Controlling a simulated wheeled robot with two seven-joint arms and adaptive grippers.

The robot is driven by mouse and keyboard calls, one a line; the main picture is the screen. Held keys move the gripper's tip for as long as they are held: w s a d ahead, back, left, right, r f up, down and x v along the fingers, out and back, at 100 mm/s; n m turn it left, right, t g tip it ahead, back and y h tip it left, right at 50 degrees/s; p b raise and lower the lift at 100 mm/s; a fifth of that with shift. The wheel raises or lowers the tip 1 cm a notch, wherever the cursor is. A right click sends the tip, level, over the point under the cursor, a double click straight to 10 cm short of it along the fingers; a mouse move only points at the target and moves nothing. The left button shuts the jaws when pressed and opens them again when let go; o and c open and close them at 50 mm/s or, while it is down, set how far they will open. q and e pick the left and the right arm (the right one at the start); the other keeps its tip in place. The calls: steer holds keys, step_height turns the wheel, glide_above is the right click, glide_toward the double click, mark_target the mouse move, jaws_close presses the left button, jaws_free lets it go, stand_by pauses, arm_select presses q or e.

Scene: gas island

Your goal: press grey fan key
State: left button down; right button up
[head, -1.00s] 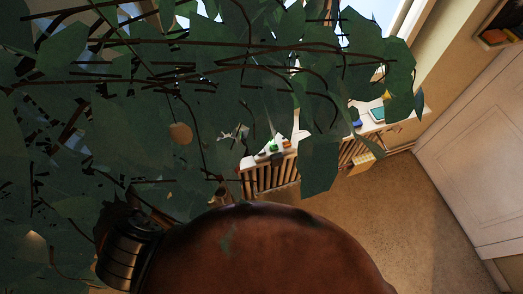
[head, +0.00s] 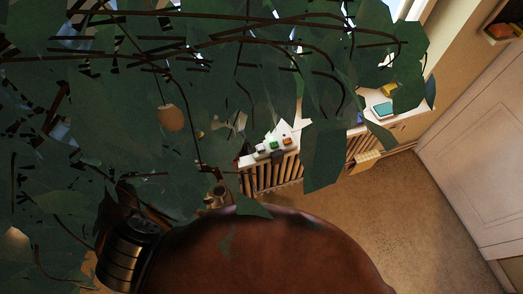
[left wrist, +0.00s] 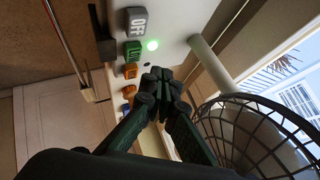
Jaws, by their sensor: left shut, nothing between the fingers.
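A grey key marked OFF (left wrist: 137,20) stands at the top of a row on a white panel (left wrist: 175,22) in the left wrist view. In the head view the green key (head: 273,146) shows small beyond leaves. My right gripper is not in view.
Dense leaves (head: 180,90) and a large brown rounded object (head: 260,255) block much of the head view. A slatted radiator (head: 270,172) stands under the ledge. A dark wire cage (left wrist: 250,125) and a pale pipe (left wrist: 212,62) flank my left gripper on the right.

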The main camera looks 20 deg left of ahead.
mark_target(263, 146)
arm_select(q)
step_height(263, 146, down, 4)
steer(key=shift+b, duration=1.15)
steer(key=shift+f, duration=0.55)
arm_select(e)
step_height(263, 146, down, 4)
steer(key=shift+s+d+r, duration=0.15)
arm_select(q)
steer(key=shift+f, duration=0.1)
steer(key=shift+s+f, duration=0.1)
steer(key=shift+f, duration=0.2)
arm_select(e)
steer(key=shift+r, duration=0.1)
arm_select(q)
steer(key=shift+f, duration=0.65)
stand_by(0.3)
steer(key=shift+r, duration=0.15)
steer(key=shift+r+p, duration=0.95)
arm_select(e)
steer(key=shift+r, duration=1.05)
